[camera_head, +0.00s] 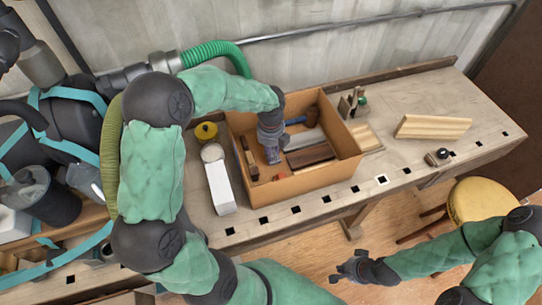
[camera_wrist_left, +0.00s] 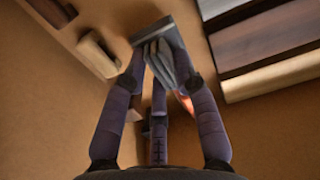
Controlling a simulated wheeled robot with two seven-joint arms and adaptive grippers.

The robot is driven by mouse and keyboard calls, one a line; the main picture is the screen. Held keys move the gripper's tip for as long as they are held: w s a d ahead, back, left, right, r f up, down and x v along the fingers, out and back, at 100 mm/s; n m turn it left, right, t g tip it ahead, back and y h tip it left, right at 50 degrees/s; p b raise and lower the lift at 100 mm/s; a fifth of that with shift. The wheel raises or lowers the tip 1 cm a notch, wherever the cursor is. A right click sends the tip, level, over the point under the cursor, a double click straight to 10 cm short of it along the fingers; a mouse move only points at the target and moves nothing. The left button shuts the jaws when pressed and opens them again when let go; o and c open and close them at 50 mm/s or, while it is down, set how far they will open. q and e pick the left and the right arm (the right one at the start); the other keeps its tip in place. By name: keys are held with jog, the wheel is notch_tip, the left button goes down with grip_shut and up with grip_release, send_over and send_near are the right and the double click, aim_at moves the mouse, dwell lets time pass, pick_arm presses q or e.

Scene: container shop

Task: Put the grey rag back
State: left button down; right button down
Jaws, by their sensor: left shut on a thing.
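The grey rag (camera_wrist_left: 168,58) shows in the left wrist view as a small folded grey bundle between my left fingertips. My left gripper (camera_wrist_left: 160,80) is shut on it. In the head view my left gripper (camera_head: 272,152) reaches down inside the open cardboard box (camera_head: 309,185), near its middle left. The rag is mostly hidden there by the fingers, and I cannot tell whether it touches the box floor. My right gripper (camera_head: 352,268) is low in front of the bench, away from the box, with its fingers spread and empty.
The box also holds a blue-handled hammer (camera_head: 297,121) and wooden blocks (camera_head: 310,156). A white carton (camera_head: 220,187) and a yellow-topped container (camera_head: 206,131) stand left of it. Planks (camera_head: 432,126) lie on the right. A yellow stool (camera_head: 482,199) stands in front.

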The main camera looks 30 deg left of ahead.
pick_arm(q)
notch_tip(320, 180, down, 3)
jog(key=shift+r+b, duration=0.2)
jog(key=shift+b, duration=0.15)
jog(key=c, duration=1)
grip_release()
jog(key=shift+f, duration=0.1)
notch_tip(320, 180, up, 12)
jog(key=p, duration=0.5)
jog(key=shift+r, duration=0.2)
